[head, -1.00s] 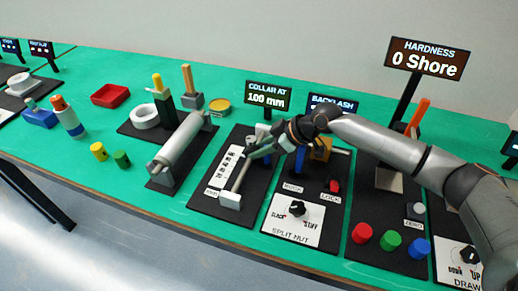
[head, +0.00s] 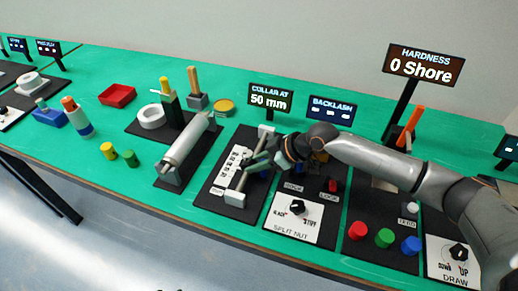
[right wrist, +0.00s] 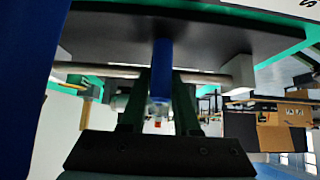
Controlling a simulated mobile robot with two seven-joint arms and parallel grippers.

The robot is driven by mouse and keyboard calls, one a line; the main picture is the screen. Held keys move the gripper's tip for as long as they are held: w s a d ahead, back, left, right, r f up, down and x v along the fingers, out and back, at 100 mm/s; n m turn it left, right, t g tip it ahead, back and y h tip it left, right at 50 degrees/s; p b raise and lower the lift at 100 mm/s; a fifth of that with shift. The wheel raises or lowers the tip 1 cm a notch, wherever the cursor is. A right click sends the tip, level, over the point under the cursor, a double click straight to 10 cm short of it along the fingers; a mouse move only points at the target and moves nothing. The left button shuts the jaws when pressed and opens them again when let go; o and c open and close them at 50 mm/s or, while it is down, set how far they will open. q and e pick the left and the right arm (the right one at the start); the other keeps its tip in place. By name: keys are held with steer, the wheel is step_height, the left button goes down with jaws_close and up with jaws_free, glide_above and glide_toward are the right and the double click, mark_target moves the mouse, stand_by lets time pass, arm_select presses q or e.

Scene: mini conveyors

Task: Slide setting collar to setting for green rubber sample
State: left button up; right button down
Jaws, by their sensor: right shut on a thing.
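The setting collar, a blue block in the right wrist view (right wrist: 161,66), sits on a pale horizontal rod (right wrist: 100,70). My right gripper (right wrist: 158,100) is shut on it, with a dark finger on each side. In the head view my right gripper (head: 256,163) is at the middle of the rod (head: 243,179), hiding the collar. The sign (head: 270,97) reads COLLAR AT 50 mm. A white scale plate with small markings (head: 231,169) lies left of the rod, too small to read. A green cylinder (head: 131,158), perhaps the green rubber sample, stands on the bench. My left gripper is out of view.
A yellow cylinder (head: 108,151) stands beside the green one. A grey roller (head: 185,146) is left of the collar panel. The SPLIT NUT panel (head: 290,222) with a black knob is close on the right. The HARDNESS sign (head: 424,64) reads 0 Shore.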

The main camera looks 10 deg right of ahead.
steer(key=shift+s+a, duration=0.4)
steer(key=shift+s, duration=0.2)
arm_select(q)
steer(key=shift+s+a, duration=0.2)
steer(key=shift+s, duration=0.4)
arm_select(e)
steer(key=shift+w+d, duration=0.1)
steer(key=c, duration=0.8)
jaws_free()
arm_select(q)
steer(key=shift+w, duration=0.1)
arm_select(e)
steer(key=v, duration=1.2)
steer(key=shift+d+r, duration=0.2)
